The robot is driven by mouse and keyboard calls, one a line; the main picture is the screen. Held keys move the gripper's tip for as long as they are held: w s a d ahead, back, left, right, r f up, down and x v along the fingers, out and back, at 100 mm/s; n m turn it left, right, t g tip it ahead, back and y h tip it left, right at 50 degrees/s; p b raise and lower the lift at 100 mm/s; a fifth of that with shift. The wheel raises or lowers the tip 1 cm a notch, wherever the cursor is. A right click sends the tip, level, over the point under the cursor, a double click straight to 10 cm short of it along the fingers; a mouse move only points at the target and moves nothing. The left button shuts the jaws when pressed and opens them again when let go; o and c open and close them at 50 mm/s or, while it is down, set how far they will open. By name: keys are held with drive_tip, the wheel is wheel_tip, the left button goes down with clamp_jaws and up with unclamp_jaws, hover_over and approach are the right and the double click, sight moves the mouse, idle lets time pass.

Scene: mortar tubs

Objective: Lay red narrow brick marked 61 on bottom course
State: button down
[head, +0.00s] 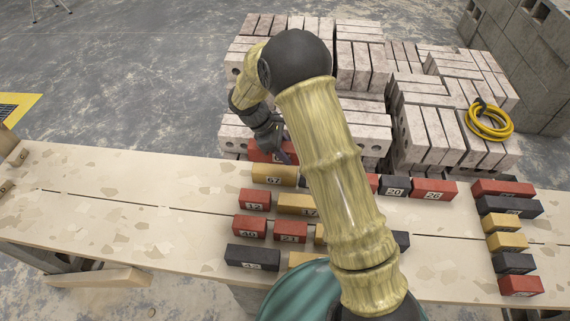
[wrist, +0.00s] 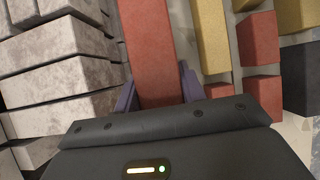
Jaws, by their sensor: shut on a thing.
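My gripper (head: 283,154) is over the far edge of the plank table, beyond the yellow brick marked 67 (head: 274,176). In the wrist view its purple fingers (wrist: 158,92) are on either side of a long red brick (wrist: 150,45), shut on it. Part of this red brick also shows in the head view (head: 258,153) beside the fingers. Its number cannot be read. My arm hides the middle of the table and part of the bricks there.
Red bricks marked 12 (head: 255,199), 40 (head: 249,226) and 21 (head: 290,231) and a dark brick marked 42 (head: 253,257) lie nearby. Several bricks form a column at the right (head: 506,243). Pale block stacks (head: 362,60) stand behind. The table's left (head: 120,210) is clear.

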sight(286, 170)
drive_tip(key=shift+f, duration=0.95)
drive_tip(key=shift+f, duration=0.1)
drive_tip(key=shift+f, duration=1.8)
drive_tip(key=c, duration=0.8)
unclamp_jaws()
drive_tip(key=shift+f, duration=0.15)
drive_tip(key=shift+c, duration=0.2)
drive_tip(key=v, duration=1.2)
